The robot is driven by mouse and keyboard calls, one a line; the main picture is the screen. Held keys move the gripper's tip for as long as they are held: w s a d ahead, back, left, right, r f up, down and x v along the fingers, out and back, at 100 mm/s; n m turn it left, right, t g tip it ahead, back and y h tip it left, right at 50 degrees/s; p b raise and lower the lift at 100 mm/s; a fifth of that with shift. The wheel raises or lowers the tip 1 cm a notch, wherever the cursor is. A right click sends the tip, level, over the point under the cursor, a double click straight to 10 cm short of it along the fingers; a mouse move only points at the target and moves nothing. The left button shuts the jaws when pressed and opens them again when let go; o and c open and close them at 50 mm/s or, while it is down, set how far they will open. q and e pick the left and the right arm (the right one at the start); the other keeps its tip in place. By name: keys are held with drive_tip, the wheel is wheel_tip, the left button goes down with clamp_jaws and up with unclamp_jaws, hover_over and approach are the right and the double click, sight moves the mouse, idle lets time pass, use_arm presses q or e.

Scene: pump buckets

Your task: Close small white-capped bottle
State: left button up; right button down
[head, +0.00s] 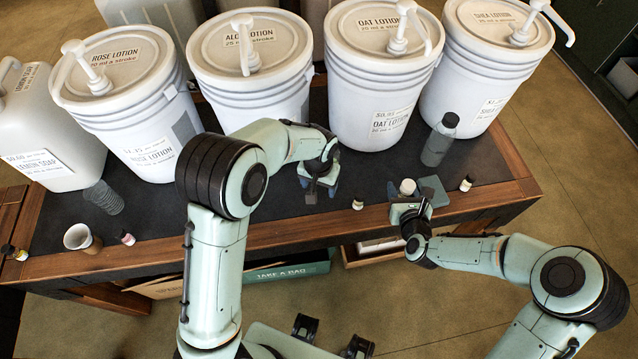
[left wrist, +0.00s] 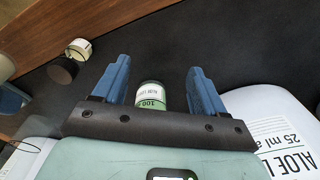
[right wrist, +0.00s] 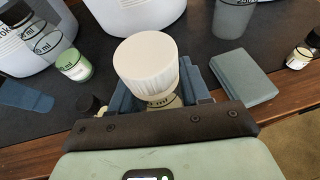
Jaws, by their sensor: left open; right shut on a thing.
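The small white-capped bottle (right wrist: 162,101) stands between the fingers of my right gripper (right wrist: 160,92), which is shut on its body. Its ribbed white cap (right wrist: 148,66) sits over the top; I cannot tell whether it is tight. In the head view the white cap (head: 407,186) shows just above my right gripper (head: 408,206), near the table's front edge. My left gripper (head: 318,192) is open over the table left of it. In the left wrist view a small green-labelled bottle (left wrist: 151,97) shows between the open fingers (left wrist: 157,85); I cannot tell whether they touch it.
Several white pump buckets (head: 375,70) line the back. A grey dark-capped bottle (head: 438,146), a grey-green block (head: 433,191) and a small bottle (head: 466,183) stand right. The table's wooden front edge (head: 260,245) is close.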

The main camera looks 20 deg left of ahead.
use_arm(q)
drive_tip(key=s+d+f+m+g+y, duration=0.1)
drive_tip(key=s+d+f+m+g, duration=0.2)
drive_tip(key=s+d+m, duration=0.8)
drive_tip(key=s+a+f+n+h, duration=0.2)
drive_tip(key=s+a+f+n, duration=0.1)
drive_tip(key=s+f+n, duration=0.4)
drive_tip(key=s+a+f+n+t+h, duration=0.1)
drive_tip(key=s+a+f+n+h, duration=0.2)
drive_tip(key=s+f+n, duration=0.5)
drive_tip(key=shift+s+f, duration=1.3)
drive_tip(key=shift+f, duration=1.05)
